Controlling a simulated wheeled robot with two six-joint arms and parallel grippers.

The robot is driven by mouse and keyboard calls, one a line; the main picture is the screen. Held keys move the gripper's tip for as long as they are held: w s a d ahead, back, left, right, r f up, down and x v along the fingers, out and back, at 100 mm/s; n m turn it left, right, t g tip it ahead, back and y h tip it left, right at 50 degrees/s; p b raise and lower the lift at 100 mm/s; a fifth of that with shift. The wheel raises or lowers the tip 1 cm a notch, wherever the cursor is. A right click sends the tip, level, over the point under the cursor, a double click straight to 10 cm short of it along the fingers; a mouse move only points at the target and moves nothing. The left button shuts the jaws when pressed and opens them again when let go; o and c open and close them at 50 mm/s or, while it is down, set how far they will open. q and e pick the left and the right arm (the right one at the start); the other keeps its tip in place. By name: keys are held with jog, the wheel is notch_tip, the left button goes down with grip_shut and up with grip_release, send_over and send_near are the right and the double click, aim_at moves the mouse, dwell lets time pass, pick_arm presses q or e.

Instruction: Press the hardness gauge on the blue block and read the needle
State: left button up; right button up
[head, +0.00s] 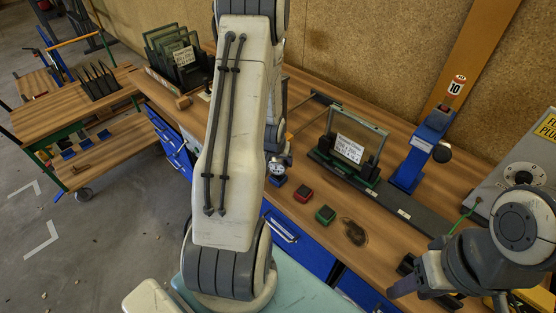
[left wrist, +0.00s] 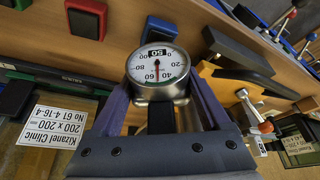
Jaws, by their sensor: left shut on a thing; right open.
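The hardness gauge (head: 281,164) is a round white dial in a metal case, held in my left gripper (left wrist: 158,92). In the left wrist view the gauge (left wrist: 157,66) sits between the two fingers, its numbers upside down. A black plate above them reads 50. The red needle is near vertical by the 60 mark; its exact reading is unclear. In the head view the blue block (head: 277,181) is directly below the gauge; I cannot tell if they touch. My right gripper (head: 418,284) is open, at the lower right.
A red block (head: 304,193) and a green block (head: 325,214) lie to the right of the blue one. Behind stand a labelled glass frame (head: 350,148) and a blue stand (head: 422,152). A grey box (head: 524,163) is at the right.

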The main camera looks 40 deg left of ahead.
pick_arm(q)
jog(key=shift+f+b, duration=0.4)
jog(key=shift+f, duration=0.1)
jog(key=shift+s+f, duration=0.1)
jog(key=shift+f, duration=0.05)
dwell(1.1)
notch_tip(320, 180, up, 7)
jog(key=p, duration=0.6)
dwell(1.2)
